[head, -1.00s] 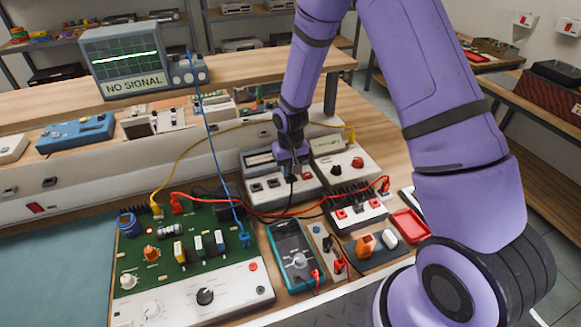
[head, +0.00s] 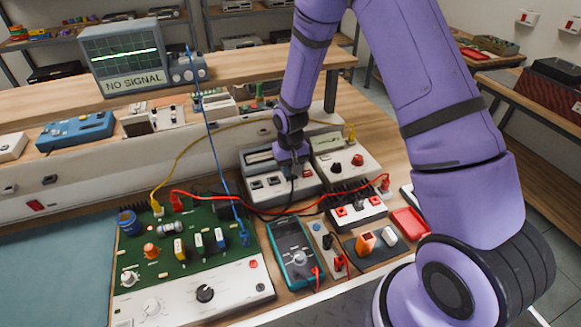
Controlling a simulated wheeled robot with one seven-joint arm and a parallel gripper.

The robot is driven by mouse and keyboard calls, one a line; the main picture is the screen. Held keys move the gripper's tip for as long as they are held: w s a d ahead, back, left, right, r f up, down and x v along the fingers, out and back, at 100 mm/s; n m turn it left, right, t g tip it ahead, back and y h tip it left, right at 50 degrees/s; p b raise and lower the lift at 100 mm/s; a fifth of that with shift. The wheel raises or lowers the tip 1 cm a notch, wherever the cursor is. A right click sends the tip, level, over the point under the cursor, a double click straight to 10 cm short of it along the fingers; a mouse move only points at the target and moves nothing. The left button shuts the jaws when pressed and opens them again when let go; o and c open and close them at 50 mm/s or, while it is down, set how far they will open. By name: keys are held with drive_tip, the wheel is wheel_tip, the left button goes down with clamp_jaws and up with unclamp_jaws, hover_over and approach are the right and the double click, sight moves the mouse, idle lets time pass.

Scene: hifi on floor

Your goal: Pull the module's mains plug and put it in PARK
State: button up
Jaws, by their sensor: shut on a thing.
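My gripper (head: 292,173) points down at the grey-white module (head: 262,190) near the middle of the bench. It is shut on a small dark thing, which I take to be the mains plug (head: 292,180); the fingers mostly hide it. A black cord runs down from there toward the front. I cannot tell whether the plug is still seated in a socket or just clear of it. No PARK label can be read in this view.
A green circuit board (head: 180,250) with red, yellow and blue leads lies front left. A teal multimeter (head: 295,255), a finned module (head: 355,207) and a red tray (head: 409,223) stand front right. A NO SIGNAL oscilloscope (head: 132,60) stands on the shelf behind. Leads cross near my gripper.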

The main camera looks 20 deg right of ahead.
drive_tip(key=shift+f, duration=0.2)
idle(0.3)
drive_tip(key=o, duration=0.9)
drive_tip(key=shift+o, duration=0.2)
wheel_tip(320, 180, up, 16)
idle(1.0)
drive_tip(key=shift+f, duration=0.1)
